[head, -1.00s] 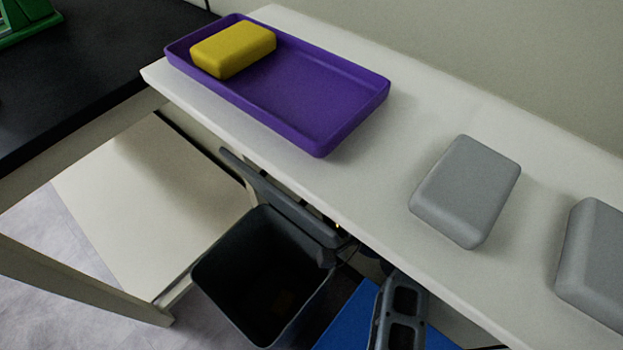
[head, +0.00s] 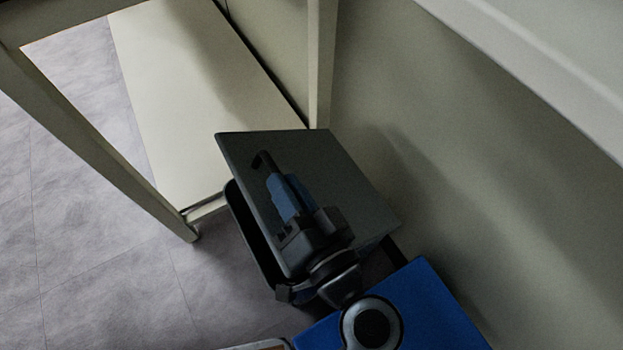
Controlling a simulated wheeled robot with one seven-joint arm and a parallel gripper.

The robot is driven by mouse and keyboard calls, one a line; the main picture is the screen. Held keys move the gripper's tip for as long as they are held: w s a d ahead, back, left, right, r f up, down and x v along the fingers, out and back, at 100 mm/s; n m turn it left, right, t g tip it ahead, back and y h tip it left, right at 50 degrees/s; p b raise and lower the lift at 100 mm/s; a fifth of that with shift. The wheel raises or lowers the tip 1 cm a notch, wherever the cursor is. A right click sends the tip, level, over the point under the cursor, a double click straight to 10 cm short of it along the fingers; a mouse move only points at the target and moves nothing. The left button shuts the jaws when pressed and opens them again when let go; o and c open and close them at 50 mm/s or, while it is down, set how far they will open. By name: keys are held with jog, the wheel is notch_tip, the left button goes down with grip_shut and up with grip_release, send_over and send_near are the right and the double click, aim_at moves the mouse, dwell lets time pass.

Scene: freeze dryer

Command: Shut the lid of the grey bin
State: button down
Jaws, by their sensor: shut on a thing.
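The grey bin (head: 240,225) stands on the floor in the lower middle of the head view, seen mostly as a dark wall and rim along the lid's left side. Its flat dark grey lid (head: 350,190) is tilted over the opening. A dark gap shows between lid and bin on the left. My gripper (head: 263,162) lies in front of the lid's face, pointing up and left. Its fingers look closed on a small dark part at the lid; the exact contact is hard to make out. The lid and gripper hide most of the bin's inside.
A pale table leg (head: 321,70) stands just behind the lid. A pale low shelf (head: 190,90) lies behind and left of the bin. Another table leg (head: 100,145) is farther left. Grey floor (head: 110,270) is clear at the lower left. The white counter edge (head: 540,70) is upper right.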

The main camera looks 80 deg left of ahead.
aim_at(270, 219)
jog(key=shift+s+d+f+n+b, duration=0.2)
jog(key=shift+s+f+n+b, duration=0.4)
jog(key=shift+f+b, duration=0.35)
jog(key=shift+s+d+f+n+b, duration=0.15)
jog(key=shift+s+f+n+b, duration=0.3)
jog(key=shift+s+f+b, duration=0.5)
jog(key=shift+s+d+f+n+b, duration=0.2)
jog(key=shift+s+f+n+b, duration=0.3)
jog(key=shift+b, duration=0.75)
jog(key=shift+f, duration=0.15)
jog(key=c, duration=1.2)
grip_release()
jog(key=shift+w, duration=0.1)
jog(key=shift+o, duration=0.4)
jog(key=shift+w, duration=0.1)
jog(key=shift+w+d, duration=0.1)
jog(key=shift+d, duration=0.1)
jog(key=p+v, duration=0.1)
jog(key=v, duration=0.6)
jog(key=shift+d, duration=0.2)
